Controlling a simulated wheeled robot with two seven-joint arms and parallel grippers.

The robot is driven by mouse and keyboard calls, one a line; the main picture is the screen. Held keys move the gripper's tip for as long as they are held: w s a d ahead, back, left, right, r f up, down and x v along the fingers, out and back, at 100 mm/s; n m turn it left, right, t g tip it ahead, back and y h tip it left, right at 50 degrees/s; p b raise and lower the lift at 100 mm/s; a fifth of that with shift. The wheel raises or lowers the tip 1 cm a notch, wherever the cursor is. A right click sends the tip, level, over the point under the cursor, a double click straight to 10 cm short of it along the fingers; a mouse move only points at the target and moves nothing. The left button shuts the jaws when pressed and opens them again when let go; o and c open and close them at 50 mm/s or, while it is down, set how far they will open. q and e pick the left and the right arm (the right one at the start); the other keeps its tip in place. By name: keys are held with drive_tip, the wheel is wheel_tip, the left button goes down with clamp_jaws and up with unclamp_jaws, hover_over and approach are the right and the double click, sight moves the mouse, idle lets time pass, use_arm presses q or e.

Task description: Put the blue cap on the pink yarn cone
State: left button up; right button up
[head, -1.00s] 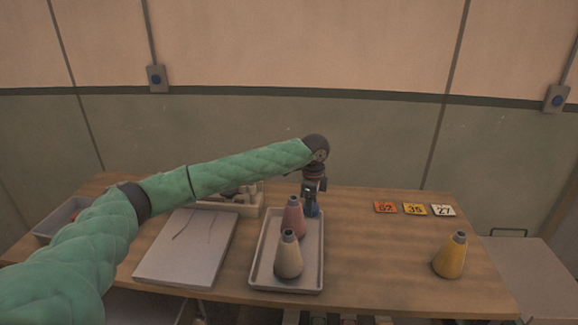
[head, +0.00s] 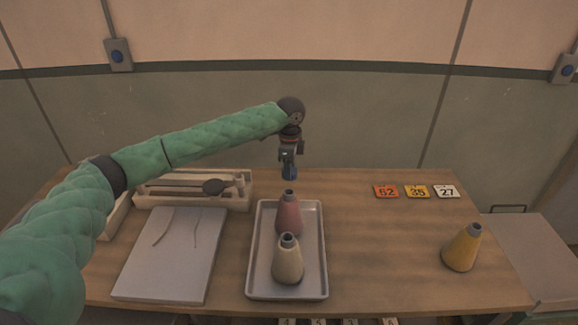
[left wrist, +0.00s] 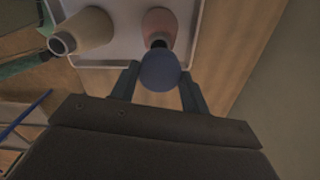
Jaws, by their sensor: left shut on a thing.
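The pink yarn cone (head: 289,214) stands upright on the metal tray (head: 313,262), its dark tip bare. It also shows in the left wrist view (left wrist: 159,24), just beyond the cap. My left gripper (head: 290,166) points down, shut on the blue cap (head: 290,173), and holds it above the tray's far end, above and a little behind the pink cone's tip. In the left wrist view the cap (left wrist: 160,71) sits between the two fingers. My right gripper is not in view.
A cream cone (head: 288,262) stands on the tray in front of the pink one. A yellow cone (head: 462,248) stands at right. Number cards (head: 417,191) lie at back right. A grey board (head: 172,254) and a wooden box (head: 240,201) are at left.

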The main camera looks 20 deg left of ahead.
use_arm(q)
drive_tip(key=shift+w, duration=0.1)
drive_tip(key=shift+s+a+r+p, duration=0.2)
drive_tip(key=shift+p, duration=0.35)
drive_tip(key=shift+s+d+f, duration=0.1)
drive_tip(key=shift+f, duration=0.55)
wheel_tip(320, 180, down, 5)
drive_tip(key=shift+r+b, duration=0.1)
drive_tip(key=shift+b, duration=0.5)
drive_tip(key=shift+p, duration=0.45)
